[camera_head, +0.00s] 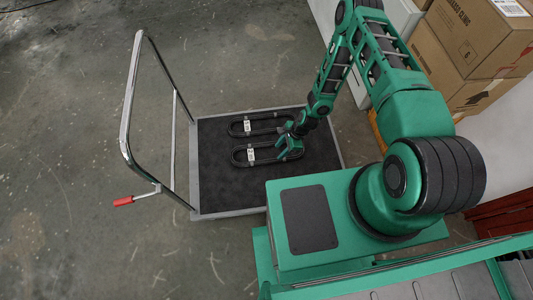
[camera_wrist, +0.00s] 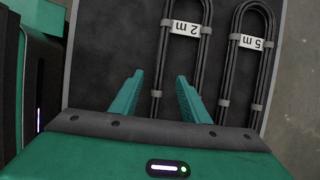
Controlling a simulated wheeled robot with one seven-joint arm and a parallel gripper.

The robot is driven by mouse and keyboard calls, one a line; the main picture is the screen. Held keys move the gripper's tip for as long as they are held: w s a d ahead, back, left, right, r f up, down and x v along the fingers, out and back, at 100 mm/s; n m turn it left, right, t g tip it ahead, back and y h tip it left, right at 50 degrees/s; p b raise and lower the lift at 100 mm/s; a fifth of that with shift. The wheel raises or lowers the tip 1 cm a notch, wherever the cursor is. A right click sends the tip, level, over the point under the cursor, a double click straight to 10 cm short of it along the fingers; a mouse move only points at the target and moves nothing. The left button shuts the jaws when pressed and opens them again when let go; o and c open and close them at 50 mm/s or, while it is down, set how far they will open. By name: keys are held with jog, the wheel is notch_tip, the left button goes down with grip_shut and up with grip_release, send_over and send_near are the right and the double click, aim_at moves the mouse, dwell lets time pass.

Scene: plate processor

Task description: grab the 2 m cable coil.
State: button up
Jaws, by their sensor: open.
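The 2 m cable coil (camera_wrist: 185,28) is a dark oblong bundle with grey ties and a white label reading "2 m". It lies flat on the cart's dark deck; in the head view it appears to be the lower coil (camera_head: 251,155), nearer my base. My gripper (camera_wrist: 160,76) is open and empty, with its green fingertips on either side of the coil's left strand in the wrist view. In the head view my gripper (camera_head: 289,149) is over the coil's right part. Its exact height above the deck cannot be told, and the near coil end is hidden.
The 5 m cable coil (camera_wrist: 251,42) lies parallel beside it, the upper coil in the head view (camera_head: 247,126). The platform cart (camera_head: 225,212) has a metal push handle (camera_head: 128,110) at left. Cardboard boxes (camera_head: 465,55) stand at upper right. The deck's left part is clear.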

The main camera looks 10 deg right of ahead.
send_over(269, 160)
jog(key=d, duration=0.3)
jog(key=f, duration=0.5)
jog(key=shift+s+f, duration=0.2)
jog(key=shift+s, duration=0.05)
jog(key=shift+w+x, duration=0.1)
jog(key=shift+x, duration=1.2)
jog(key=shift+w+x, duration=0.15)
jog(key=shift+x, duration=1.2)
jog(key=shift+a+r, duration=0.1)
grip_shut()
